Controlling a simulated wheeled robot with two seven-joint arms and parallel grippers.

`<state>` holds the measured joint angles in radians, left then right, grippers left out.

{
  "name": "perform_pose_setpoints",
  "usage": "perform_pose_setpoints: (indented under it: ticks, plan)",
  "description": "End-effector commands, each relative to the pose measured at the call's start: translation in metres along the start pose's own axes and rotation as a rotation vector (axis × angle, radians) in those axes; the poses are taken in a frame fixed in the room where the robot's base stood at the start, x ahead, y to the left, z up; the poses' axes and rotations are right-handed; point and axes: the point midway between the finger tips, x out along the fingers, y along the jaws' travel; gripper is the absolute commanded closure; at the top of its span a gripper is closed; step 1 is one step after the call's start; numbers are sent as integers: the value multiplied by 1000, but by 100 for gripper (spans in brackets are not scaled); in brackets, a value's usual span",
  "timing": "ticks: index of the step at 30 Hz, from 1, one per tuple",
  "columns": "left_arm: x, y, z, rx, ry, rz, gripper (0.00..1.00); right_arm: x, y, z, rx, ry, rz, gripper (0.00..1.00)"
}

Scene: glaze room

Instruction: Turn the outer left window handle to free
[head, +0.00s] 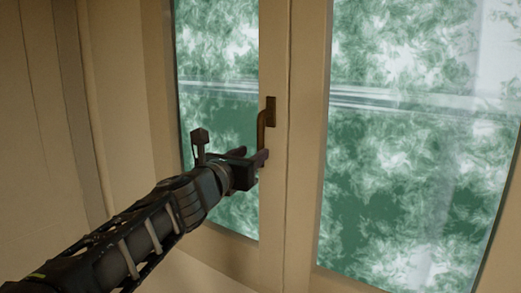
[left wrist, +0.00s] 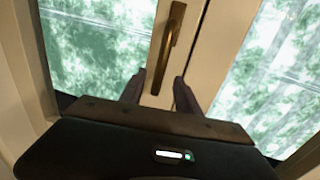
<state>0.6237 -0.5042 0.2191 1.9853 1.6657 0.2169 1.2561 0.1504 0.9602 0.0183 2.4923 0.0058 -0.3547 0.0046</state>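The window handle (head: 262,130) is bronze-brown. It hangs down from a dark plate (head: 271,110) on the frame between two panes. It also shows in the left wrist view (left wrist: 169,45), pointing down toward my gripper. My left gripper (head: 253,155) is at the handle's lower end. In the left wrist view its two fingers (left wrist: 158,80) stand apart, one on each side of the handle's lower end, with gaps showing on both sides. Whether either finger touches the handle, I cannot tell. My right gripper is in neither view.
The left pane (head: 217,110) and the right pane (head: 415,150) show a blurred green and white pattern. The beige frame post (head: 302,200) runs between them. A beige wall (head: 40,150) stands at the left. The space before the right pane is clear.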

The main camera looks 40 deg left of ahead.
Motion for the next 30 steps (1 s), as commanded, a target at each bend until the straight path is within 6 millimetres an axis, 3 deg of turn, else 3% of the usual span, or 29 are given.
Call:
perform_pose_setpoints:
  ticks: [10,21,30]
  plan:
    - [51,1,-2,0,2,1,61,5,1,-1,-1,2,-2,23]
    - [58,0,0,0,0,-1,61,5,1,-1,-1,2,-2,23]
    - [57,0,-1,0,1,0,86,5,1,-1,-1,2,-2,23]
